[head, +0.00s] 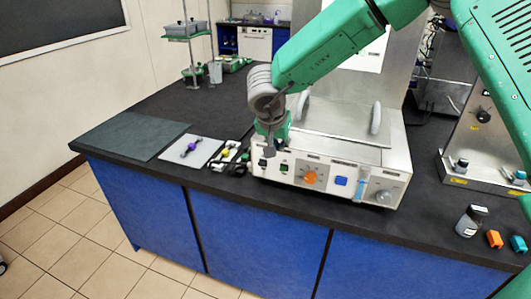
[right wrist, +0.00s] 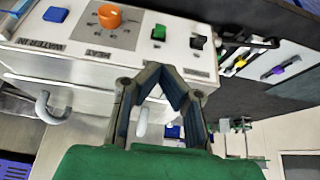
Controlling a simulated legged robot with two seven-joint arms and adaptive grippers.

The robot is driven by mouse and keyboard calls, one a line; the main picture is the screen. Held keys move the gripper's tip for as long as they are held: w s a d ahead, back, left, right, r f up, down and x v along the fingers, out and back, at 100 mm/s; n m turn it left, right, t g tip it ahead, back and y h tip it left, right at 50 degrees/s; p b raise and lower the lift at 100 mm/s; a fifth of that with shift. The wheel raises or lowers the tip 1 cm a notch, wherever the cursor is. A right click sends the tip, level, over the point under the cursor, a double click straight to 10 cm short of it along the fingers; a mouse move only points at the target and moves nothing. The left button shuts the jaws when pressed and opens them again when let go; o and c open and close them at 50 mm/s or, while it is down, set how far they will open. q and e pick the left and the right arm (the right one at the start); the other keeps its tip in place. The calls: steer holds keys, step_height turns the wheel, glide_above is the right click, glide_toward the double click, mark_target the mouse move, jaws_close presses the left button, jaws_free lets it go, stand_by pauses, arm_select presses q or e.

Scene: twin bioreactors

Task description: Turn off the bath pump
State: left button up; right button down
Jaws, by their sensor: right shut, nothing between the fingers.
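The white bath unit (head: 330,150) stands on the dark bench, with its front panel facing me. The panel holds a black rocker switch (head: 263,163) at its left end, a green switch (head: 284,168) and an orange knob (head: 310,177). In the right wrist view the black switch (right wrist: 197,42) and the green switch (right wrist: 159,32) sit side by side; their labels are too small to read. My right gripper (head: 268,151) is shut and empty, at the panel's left end by the black switch. In the right wrist view its fingertips (right wrist: 161,70) show near the panel edge; contact is unclear.
A blue button (head: 341,181) and grey knob (head: 383,197) are farther right on the panel. A light tray with a purple-marked tool (head: 190,148) and a dark mat (head: 130,135) lie left. A dark bottle (head: 470,221) and a second metal unit (head: 485,150) stand right.

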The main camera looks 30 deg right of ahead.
mark_target(284, 166)
steer(key=x, duration=1)
steer(key=shift+d, duration=0.1)
stand_by(0.3)
steer(key=shift+f, duration=0.15)
